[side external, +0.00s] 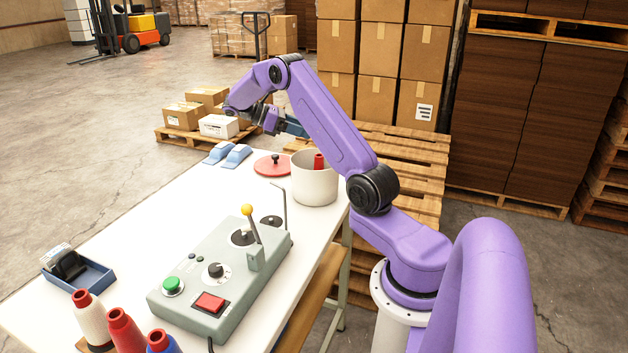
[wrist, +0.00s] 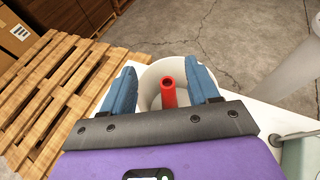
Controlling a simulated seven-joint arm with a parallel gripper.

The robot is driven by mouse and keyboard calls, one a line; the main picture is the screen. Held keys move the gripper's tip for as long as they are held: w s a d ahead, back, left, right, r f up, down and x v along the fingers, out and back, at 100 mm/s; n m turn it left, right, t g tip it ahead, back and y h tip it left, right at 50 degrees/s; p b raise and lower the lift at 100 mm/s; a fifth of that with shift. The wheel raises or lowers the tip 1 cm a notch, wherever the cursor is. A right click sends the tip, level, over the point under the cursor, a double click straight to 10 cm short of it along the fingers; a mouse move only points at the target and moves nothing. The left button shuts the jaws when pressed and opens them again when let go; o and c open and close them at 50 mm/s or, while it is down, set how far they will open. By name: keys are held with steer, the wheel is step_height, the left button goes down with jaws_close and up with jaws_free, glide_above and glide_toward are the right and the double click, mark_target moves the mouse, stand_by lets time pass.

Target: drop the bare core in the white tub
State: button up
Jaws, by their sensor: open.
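In the side view my gripper (side external: 292,126) is above the tub and partly hidden behind my arm.
A red lid (side external: 272,165) with a knob lies beside the tub. Blue-grey blocks (side external: 228,154) lie farther back. A control box (side external: 220,275) with a yellow-knobbed lever and a bent rod stands in front. Thread spools (side external: 122,330) and a blue tray (side external: 78,275) are at the near left.

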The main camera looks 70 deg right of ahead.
steer(key=shift+v, duration=1.9)
steer(key=w+a+f+n+t+h, duration=0.1)
steer(key=w+a+n+t, duration=0.15)
steer(key=a, duration=0.45)
steer(key=w+a+f+n+t, duration=0.1)
steer(key=w+a+n+t, duration=0.2)
steer(key=a, duration=0.5)
steer(key=s+a+f+n+t+y, duration=0.1)
steer(key=s+a+t, duration=0.15)
steer(key=a, duration=0.65)
steer(key=s+a+n+t+y, duration=0.1)
steer(key=s+a+t+y, duration=0.15)
steer(key=a, duration=0.65)
steer(key=s+a+t+y, duration=0.1)
steer(key=s+a+y, duration=0.1)
steer(key=s, duration=1.1)
steer(key=s+a+m+y, duration=0.1)
steer(key=s+a+y, duration=0.1)
steer(key=s, duration=1)
steer(key=shift+s+a+f+t, duration=0.35)
steer(key=shift+a+f, duration=0.1)
steer(key=shift+a, duration=0.2)
